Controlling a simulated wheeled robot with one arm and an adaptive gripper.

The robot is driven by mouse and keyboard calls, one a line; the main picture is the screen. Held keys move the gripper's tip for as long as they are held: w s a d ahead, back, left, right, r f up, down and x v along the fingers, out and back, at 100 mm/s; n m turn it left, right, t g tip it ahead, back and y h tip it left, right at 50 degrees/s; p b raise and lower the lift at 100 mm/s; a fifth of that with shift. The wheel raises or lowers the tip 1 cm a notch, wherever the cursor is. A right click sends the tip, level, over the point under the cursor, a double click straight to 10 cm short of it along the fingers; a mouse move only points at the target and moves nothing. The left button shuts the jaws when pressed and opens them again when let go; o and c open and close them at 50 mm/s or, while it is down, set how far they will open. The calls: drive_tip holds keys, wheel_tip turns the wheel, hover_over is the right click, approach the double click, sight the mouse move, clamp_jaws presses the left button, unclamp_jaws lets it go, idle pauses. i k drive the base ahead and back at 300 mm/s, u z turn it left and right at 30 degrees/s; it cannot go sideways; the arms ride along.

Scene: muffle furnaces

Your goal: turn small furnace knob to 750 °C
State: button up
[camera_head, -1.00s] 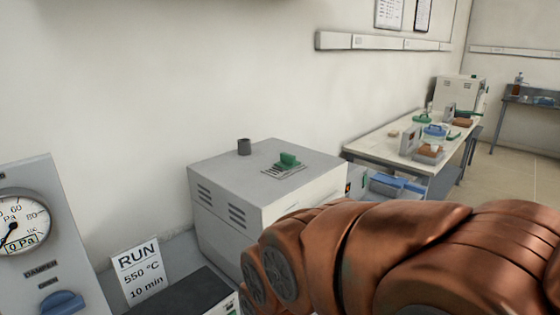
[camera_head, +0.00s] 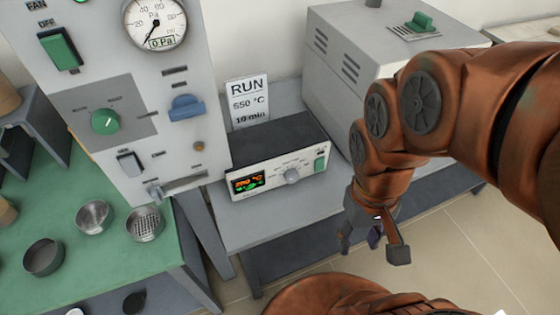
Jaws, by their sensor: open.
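A low control unit with a dark top (camera_head: 275,145) stands on a grey bench in the middle of the view. A small grey round knob (camera_head: 291,176) is on its light front panel. Markings around the knob are too small to read. A lit orange and green display (camera_head: 249,182) is left of the knob and a green switch (camera_head: 320,163) is right of it. My gripper (camera_head: 372,250) is open, pointing down, in front and to the right of the panel, clear of the knob. Nothing shows held in it.
A RUN card (camera_head: 247,101) stands behind the unit, giving a °C value and 10 min. A grey furnace box (camera_head: 400,50) is behind my arm. A gauge panel (camera_head: 185,75) rises at left above a green table (camera_head: 110,265) with metal dishes.

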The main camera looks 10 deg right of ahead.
sight(292, 176)
drive_tip(key=z, duration=0.75)
drive_tip(key=k, duration=1)
drive_tip(key=u, duration=0.6)
